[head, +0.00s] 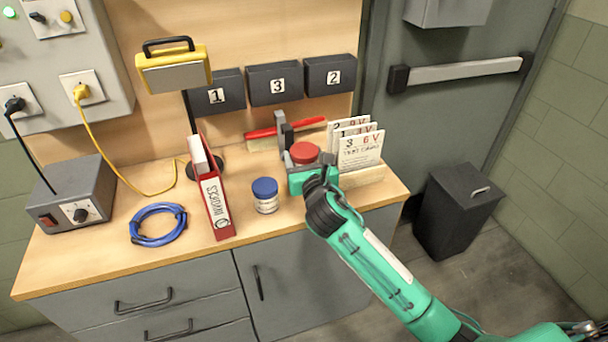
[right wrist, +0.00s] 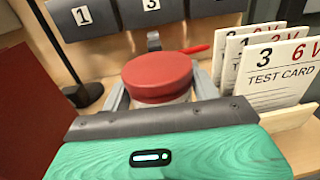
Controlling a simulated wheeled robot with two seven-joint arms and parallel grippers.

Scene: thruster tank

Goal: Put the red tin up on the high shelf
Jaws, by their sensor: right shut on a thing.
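The red tin (head: 305,152), with a round red lid and a pale body, is at the back right of the wooden counter. My right gripper (head: 304,163) is shut on it, one finger on each side. In the right wrist view the tin (right wrist: 157,80) stands upright between the grey fingers (right wrist: 160,92). The gripper hides its lower part, so I cannot tell whether it touches the counter. No high shelf can be made out. My left gripper is not in view.
A blue-lidded tin (head: 265,195) and a red binder (head: 217,200) stand to the left. Test cards (head: 360,150) stand close on the right. Numbered dark boxes (head: 273,83) hang on the wall behind. A blue cable coil (head: 158,225) lies at the left.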

